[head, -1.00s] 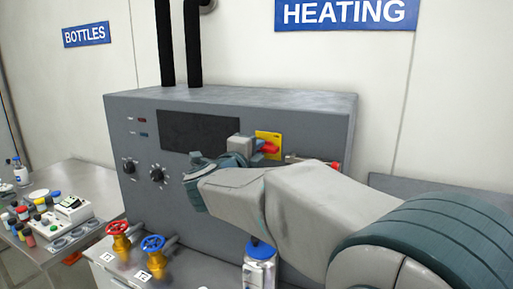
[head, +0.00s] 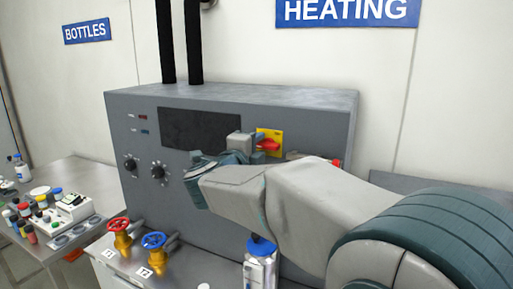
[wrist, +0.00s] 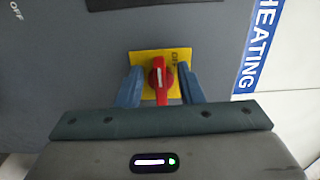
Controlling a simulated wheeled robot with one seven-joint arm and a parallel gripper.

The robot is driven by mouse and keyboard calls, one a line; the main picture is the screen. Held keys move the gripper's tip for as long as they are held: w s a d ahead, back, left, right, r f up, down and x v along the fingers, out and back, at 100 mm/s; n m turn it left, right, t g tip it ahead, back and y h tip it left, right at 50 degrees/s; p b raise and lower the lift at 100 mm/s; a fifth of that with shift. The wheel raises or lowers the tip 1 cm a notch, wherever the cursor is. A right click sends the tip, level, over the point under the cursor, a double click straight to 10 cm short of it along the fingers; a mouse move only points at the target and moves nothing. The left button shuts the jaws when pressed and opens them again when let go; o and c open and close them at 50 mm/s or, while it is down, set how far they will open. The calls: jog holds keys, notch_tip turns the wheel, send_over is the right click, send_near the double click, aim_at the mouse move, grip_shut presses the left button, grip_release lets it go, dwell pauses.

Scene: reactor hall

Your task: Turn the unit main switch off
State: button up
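The main switch is a red rotary handle (head: 267,145) on a yellow plate (head: 276,135), on the front of the grey heating unit (head: 240,97). In the wrist view the red handle (wrist: 161,80) carries a white mark, and the yellow plate (wrist: 146,57) bears small lettering, partly legible. My gripper (wrist: 160,72) is open, with one blue finger on each side of the handle and a gap visible on both sides. In the head view my gripper (head: 246,146) is at the panel just left of the handle, partly hidden by my wrist.
Left of the switch are a dark display (head: 198,129) and black knobs (head: 157,171). Below stand a red valve (head: 118,226), a blue valve (head: 153,241) and a blue-capped bottle (head: 261,265). A side table (head: 95,172) at left holds several bottles.

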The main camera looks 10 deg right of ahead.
jog(key=b+v, duration=0.3)
jog(key=v, duration=1)
jog(key=shift+s+a, duration=0.25)
jog(key=shift+s, duration=0.05)
jog(key=w+a+n+t+y, duration=0.2)
jog(key=w+n+t+y, duration=0.2)
jog(key=n+y, duration=0.45)
notch_tip(320, 180, down, 9)
jog(key=s+n+g+y, duration=0.3)
jog(key=n+g+y, duration=0.15)
jog(key=n, duration=0.65)
jog(key=s+d+f+n+g+h, duration=0.1)
jog(key=s+d+f+n+g, duration=0.1)
jog(key=s+d+f+g, duration=0.3)
jog(key=s+d+f+n+g+h, duration=0.1)
jog(key=s+d+f+n+g, duration=0.2)
jog(key=s+f, duration=1)
jog(key=d+g, duration=0.3)
jog(key=shift+s+d+f, duration=0.2)
jog(key=shift+d+f, duration=0.15)
